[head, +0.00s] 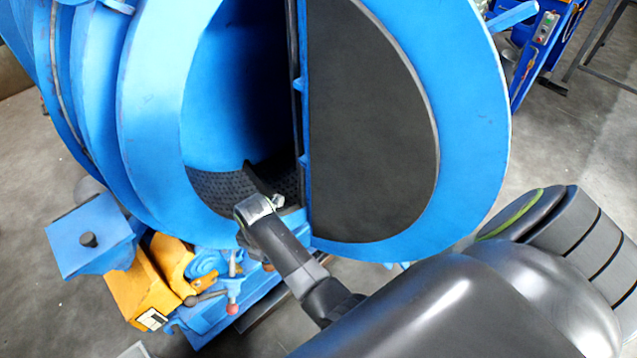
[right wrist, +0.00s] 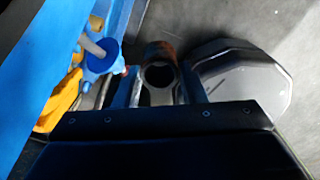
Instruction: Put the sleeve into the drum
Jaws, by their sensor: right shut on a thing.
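In the right wrist view the sleeve (right wrist: 160,70), a short brown-grey tube with its dark open end showing, sits between the two fingers of my right gripper (right wrist: 161,92). The gripper is shut on it. In the head view my right arm reaches from the lower right to the front of the drum (head: 235,110); the sleeve and fingertips cannot be made out clearly there. The drum's round mouth is open on its left half, showing blue inner walls and a dark perforated floor (head: 222,193). My left gripper is in neither view.
Below the drum are an orange unit (head: 140,295) and a blue handwheel (head: 203,265). Blue machinery (head: 545,35) stands at the upper right.

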